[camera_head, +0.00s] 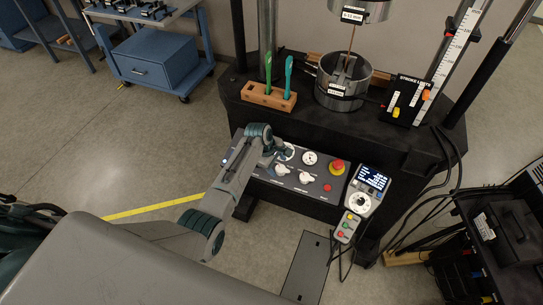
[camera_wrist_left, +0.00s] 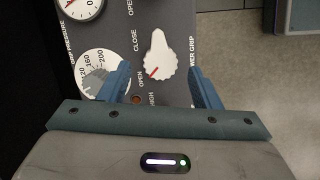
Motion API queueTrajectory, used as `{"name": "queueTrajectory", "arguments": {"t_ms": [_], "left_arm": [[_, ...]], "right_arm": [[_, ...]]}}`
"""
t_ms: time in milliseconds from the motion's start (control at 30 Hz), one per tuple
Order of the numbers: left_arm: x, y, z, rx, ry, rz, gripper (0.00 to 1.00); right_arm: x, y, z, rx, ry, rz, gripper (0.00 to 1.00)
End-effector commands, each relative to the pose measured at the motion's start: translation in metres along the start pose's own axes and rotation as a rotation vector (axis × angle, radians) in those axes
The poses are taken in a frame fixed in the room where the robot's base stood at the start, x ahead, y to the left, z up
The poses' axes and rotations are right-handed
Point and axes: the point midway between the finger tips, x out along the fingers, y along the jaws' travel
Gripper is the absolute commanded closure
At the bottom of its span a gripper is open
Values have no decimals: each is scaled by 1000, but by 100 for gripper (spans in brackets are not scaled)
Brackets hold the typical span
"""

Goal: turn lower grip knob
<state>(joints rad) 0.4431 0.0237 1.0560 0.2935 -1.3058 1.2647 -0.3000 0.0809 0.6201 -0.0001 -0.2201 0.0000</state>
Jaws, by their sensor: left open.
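The lower grip knob (camera_wrist_left: 160,55) is a white scalloped knob on a grey panel. Its red mark points toward the lower left of the wrist view, near the OPEN label; CLOSE is printed further up. In the head view the knob (camera_head: 282,169) is the left of two white knobs. My left gripper (camera_wrist_left: 158,72) is open, with one blue finger on each side of the knob's near end in the wrist view. A gap shows on both sides; I cannot tell the height above the panel. In the head view my left gripper (camera_head: 271,158) is just left of the knob.
A white dial (camera_wrist_left: 103,73) lies behind the left finger, with a pressure gauge (camera_wrist_left: 80,6) beyond it. Right of the knob are a second white knob (camera_head: 306,177), a red emergency button (camera_head: 337,167) and a handset (camera_head: 346,227). A wooden tool block (camera_head: 268,97) stands above the panel.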

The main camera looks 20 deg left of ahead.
Motion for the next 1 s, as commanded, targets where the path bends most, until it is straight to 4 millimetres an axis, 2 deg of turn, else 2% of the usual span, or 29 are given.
{"name": "queueTrajectory", "arguments": {"t_ms": [200, 433, 600, 1000], "left_arm": [[-39, 0, -2, 1, 3, 5, 43], [-68, 0, -2, 0, 3, 2, 43], [-76, 0, -1, -1, 2, 1, 43], [-77, 0, -1, 0, 1, 1, 43]], "right_arm": [[10, -1, 1, 0, 0, 0, 64], [16, -2, 2, 0, 0, -1, 64], [16, -2, 2, 0, 0, -1, 64], [16, -3, 2, 1, 0, -2, 64]]}}
